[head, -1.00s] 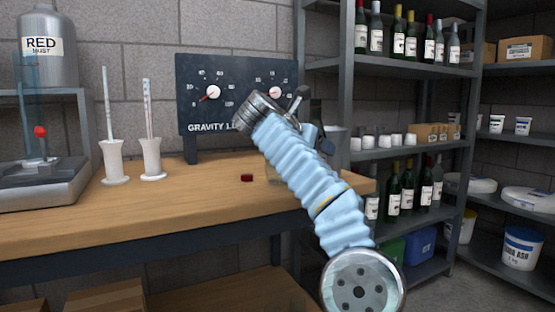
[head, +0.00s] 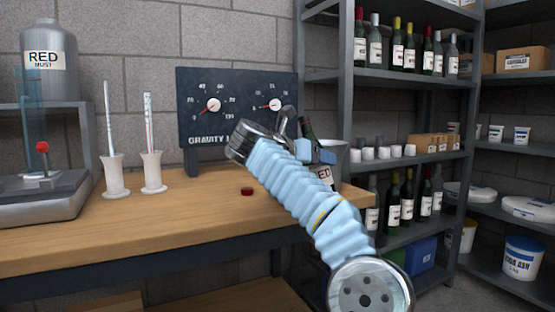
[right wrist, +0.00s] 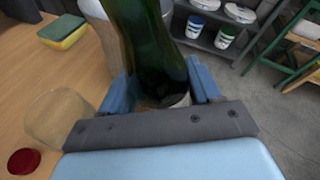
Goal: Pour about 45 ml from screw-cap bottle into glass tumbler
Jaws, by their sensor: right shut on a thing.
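My arm hides the tumbler in the head view. A dark red cap (head: 247,191) lies on the bench, also in the right wrist view (right wrist: 24,162). My left gripper is out of view.
A yellow-green sponge (right wrist: 62,31) lies on the bench. A pale container (head: 340,158) stands behind the bottle. Two white cylinders (head: 114,176) with thin stems, a scale (head: 45,198) and a gauge board (head: 235,100) stand on the bench. Shelves (head: 410,80) with bottles are at right.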

